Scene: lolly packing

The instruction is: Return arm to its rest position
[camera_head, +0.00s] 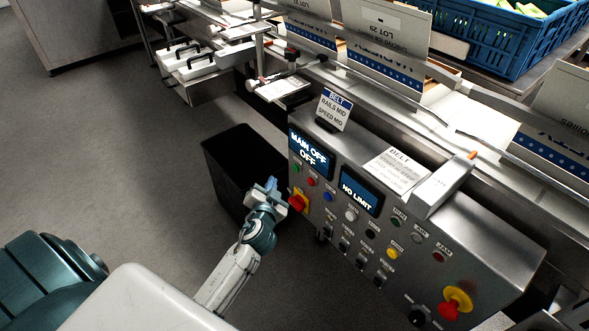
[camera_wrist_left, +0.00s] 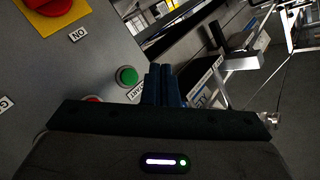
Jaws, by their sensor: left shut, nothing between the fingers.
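My left gripper (camera_head: 271,184) is in the middle of the head view, just left of the control panel (camera_head: 450,240), close to its red and yellow main switch (camera_head: 298,201). Its fingers are shut with nothing between them. In the left wrist view the shut blue fingers (camera_wrist_left: 163,84) point past the panel's green button (camera_wrist_left: 127,76). The red and yellow switch shows at that view's top left (camera_wrist_left: 52,8). Whether the fingers touch the panel I cannot tell. My right gripper is not in view.
A black bin (camera_head: 225,165) stands on the floor behind my left gripper. The panel's screen (camera_head: 310,153) reads MAIN OFF. Beyond it runs a metal conveyor with cartons (camera_head: 385,65) and a blue crate (camera_head: 500,40). The grey floor (camera_head: 110,140) at the left is clear.

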